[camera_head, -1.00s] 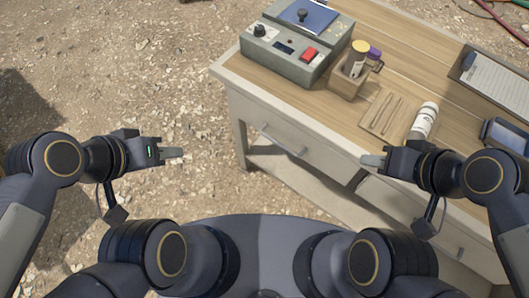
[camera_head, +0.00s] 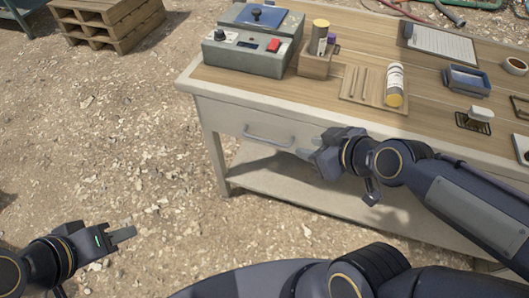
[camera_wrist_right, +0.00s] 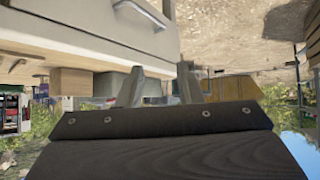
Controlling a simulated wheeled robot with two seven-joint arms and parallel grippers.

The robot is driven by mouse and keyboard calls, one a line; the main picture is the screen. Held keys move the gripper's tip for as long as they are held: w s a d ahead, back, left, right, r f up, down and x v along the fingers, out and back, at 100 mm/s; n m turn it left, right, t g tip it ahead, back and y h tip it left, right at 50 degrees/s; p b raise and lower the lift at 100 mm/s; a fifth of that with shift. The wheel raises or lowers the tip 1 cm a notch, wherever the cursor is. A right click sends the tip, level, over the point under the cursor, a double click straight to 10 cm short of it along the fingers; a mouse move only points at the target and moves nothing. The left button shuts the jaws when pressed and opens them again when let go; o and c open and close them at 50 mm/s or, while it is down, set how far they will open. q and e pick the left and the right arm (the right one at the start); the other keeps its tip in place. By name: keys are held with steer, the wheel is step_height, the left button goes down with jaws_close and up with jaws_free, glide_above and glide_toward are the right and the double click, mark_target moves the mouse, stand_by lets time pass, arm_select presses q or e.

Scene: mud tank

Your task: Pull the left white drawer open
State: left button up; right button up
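The left white drawer (camera_head: 240,119) is in the front of the workbench and looks shut, its face flush with the frame. Its grey bar handle (camera_head: 268,138) is clear of both grippers; the handle also shows at the top of the right wrist view (camera_wrist_right: 138,12). My right gripper (camera_head: 310,147) is to the right of the handle and slightly below it, in front of the bench. Its two fingers stand apart with nothing between them in the right wrist view (camera_wrist_right: 160,88). My left gripper (camera_head: 124,234) is low at the left over the ground, far from the drawer; its finger gap is hidden.
A lower shelf (camera_head: 280,185) runs beneath the drawer. Open gravel lies left of the bench; pallets (camera_head: 105,22) stand far behind.

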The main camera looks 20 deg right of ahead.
steer(key=w+a+f+n+t+b, duration=0.1)
steer(key=w+f+n+t+b, duration=0.15)
steer(key=f+b, duration=0.35)
steer(key=w+a+f+n+t+b, duration=0.1)
steer(key=w+f+n+b, duration=0.3)
steer(key=f+b, duration=0.2)
steer(key=n+t+b, duration=0.3)
steer(key=n+b, duration=0.4)
steer(key=b, duration=0.1)
glide_toward(269, 142)
steer(key=f+x, duration=0.1)
steer(key=x, duration=0.2)
steer(key=shift+h, duration=0.3)
steer(key=b+x, duration=0.1)
steer(key=x, duration=0.4)
steer(key=r+b+x, duration=0.1)
steer(key=x, duration=0.1)
steer(key=shift+w+a+b, duration=0.15)
steer(key=shift+w+b, duration=0.15)
steer(key=shift+w, duration=0.1)
jaws_close()
